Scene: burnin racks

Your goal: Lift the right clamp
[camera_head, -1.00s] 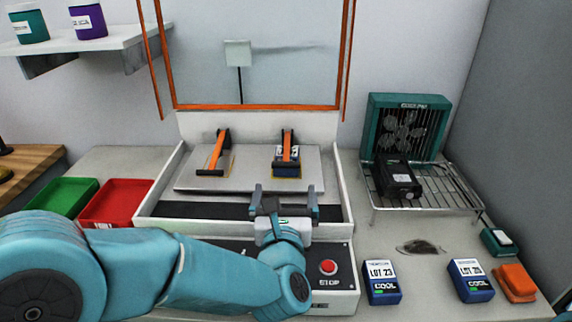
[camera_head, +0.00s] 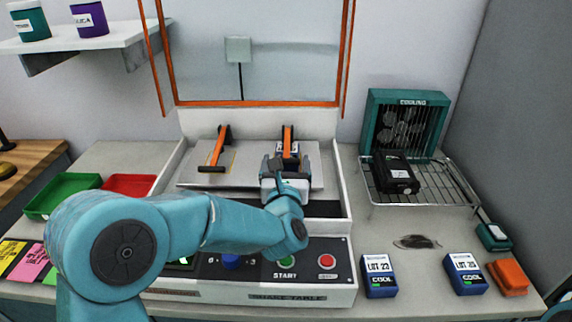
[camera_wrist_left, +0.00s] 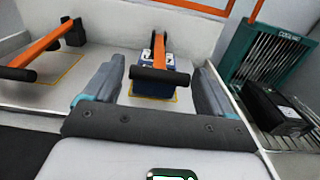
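The right clamp (camera_head: 288,142) is an orange bar with a black cross handle at its near end. It lies lowered over a blue block on the shake table's plate, and it also shows in the left wrist view (camera_wrist_left: 158,50). My left gripper (camera_head: 286,168) is just in front of the handle. In the left wrist view its two fingers (camera_wrist_left: 158,95) stand wide apart, one on each side of the handle, with nothing gripped. The blue block (camera_wrist_left: 152,88) is partly hidden under the clamp handle. My right gripper is not in view.
The left clamp (camera_head: 217,148) lies lowered on the same plate (camera_head: 248,178), with no block visible under it. An orange-framed clear guard (camera_head: 255,105) stands raised behind. A cooling rack (camera_head: 430,192) holding a black unit (camera_head: 397,177) is at the right. The control panel (camera_head: 310,265) is in front.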

